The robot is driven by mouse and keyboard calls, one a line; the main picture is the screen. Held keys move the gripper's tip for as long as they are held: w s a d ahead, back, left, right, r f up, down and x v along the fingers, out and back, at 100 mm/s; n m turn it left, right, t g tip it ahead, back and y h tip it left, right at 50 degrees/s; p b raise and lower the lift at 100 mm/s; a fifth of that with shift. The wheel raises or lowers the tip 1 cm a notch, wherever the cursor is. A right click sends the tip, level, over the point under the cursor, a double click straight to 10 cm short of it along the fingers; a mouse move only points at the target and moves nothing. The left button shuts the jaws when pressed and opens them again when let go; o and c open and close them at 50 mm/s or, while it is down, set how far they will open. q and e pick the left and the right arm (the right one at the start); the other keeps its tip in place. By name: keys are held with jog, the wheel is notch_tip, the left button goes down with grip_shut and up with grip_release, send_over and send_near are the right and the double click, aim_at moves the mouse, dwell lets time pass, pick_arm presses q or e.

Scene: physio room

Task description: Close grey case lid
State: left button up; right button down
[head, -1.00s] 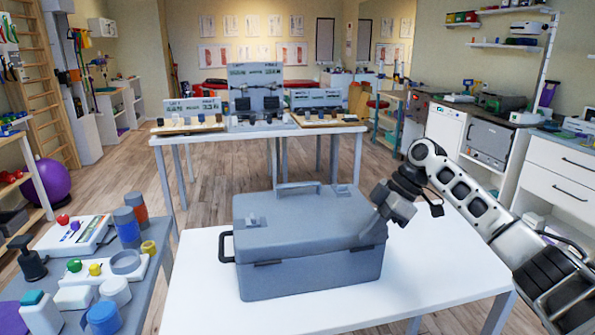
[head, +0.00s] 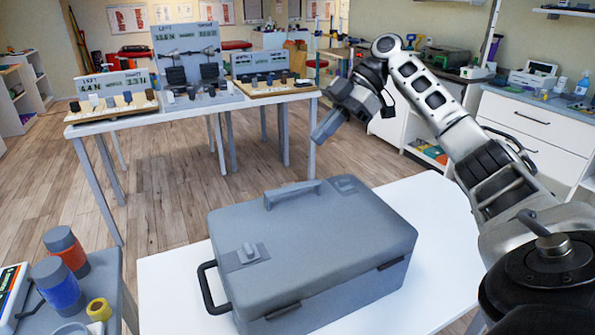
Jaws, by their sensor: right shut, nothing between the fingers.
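The grey case (head: 330,290) stands on a white table in the middle of the head view. Its lid (head: 345,225) lies down flat over the body, with the lid handle (head: 292,193) on top at the far side. A black side handle (head: 209,288) is at its left end. My right gripper (head: 318,138) is shut and empty, raised above and behind the case, apart from the lid. My left gripper is not in view.
The white table (head: 432,200) has bare room right of the case. A side table at lower left holds a blue cylinder (head: 57,285), a red one and a yellow ring (head: 98,309). A far table (head: 140,121) carries display boards.

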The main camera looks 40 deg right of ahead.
aim_at(288, 189)
jog(key=x, duration=0.6)
jog(key=shift+f, duration=0.1)
notch_tip(288, 189, down, 3)
jog(key=shift+w+a+f+p, duration=0.1)
jog(key=shift+w+f+p, duration=0.05)
jog(key=shift+p, duration=0.15)
jog(key=shift+f, duration=0.45)
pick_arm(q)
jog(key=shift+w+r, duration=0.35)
